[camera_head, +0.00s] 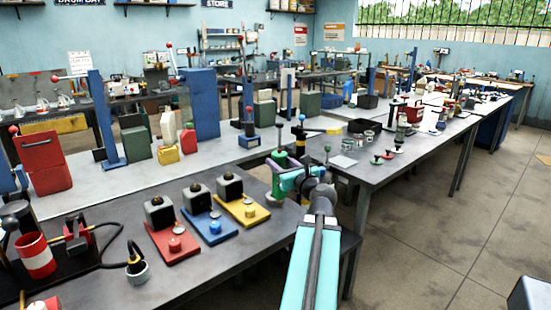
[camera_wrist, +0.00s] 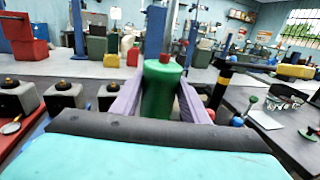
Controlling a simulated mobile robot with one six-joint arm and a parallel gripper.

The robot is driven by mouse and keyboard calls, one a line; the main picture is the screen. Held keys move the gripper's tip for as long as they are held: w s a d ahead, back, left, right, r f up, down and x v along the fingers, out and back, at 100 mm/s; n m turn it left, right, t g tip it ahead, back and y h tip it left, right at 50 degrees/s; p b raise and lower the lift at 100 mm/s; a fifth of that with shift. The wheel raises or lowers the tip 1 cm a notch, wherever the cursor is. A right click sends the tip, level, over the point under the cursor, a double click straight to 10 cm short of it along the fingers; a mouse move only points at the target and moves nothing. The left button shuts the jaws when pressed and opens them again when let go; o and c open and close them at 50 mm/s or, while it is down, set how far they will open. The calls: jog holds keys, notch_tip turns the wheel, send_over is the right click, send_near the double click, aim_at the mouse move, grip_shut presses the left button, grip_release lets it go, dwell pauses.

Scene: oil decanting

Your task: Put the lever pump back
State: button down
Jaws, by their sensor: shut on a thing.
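My gripper (camera_head: 284,168) is at the right end of the near grey bench, past the coloured bases. In the wrist view its purple fingers (camera_wrist: 161,88) stand on both sides of an upright green cylinder (camera_wrist: 163,95) with a small reddish cap, and are shut on it. A black post (camera_wrist: 222,85) with a yellow lever (camera_wrist: 295,72) stands just right of the gripper.
Red (camera_head: 172,243), blue (camera_head: 209,226) and yellow (camera_head: 243,210) bases with dark blocks stand left of my arm. Glass beakers (camera_head: 367,137) and small knobbed items are on the right bench. A red-and-white can (camera_head: 37,255) stands at lower left.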

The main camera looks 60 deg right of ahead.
jog(key=shift+w+d+r+p, duration=0.1)
jog(key=shift+w+d+p, duration=0.45)
jog(key=shift+p, duration=2.45)
jog(key=shift+w+d, duration=0.15)
jog(key=shift+d, duration=0.1)
jog(key=w+d+f+p, duration=0.1)
jog(key=w+d, duration=0.3)
jog(key=d, duration=0.1)
jog(key=shift+w, duration=0.2)
jog(key=shift+d, duration=0.1)
jog(key=f, duration=0.3)
jog(key=shift+w+d+f+p, duration=0.2)
jog(key=shift+w+f+p, duration=0.05)
jog(key=shift+f+p, duration=0.1)
jog(key=shift+f+b, duration=0.45)
jog(key=c, duration=1)
grip_release()
jog(key=shift+c, duration=0.2)
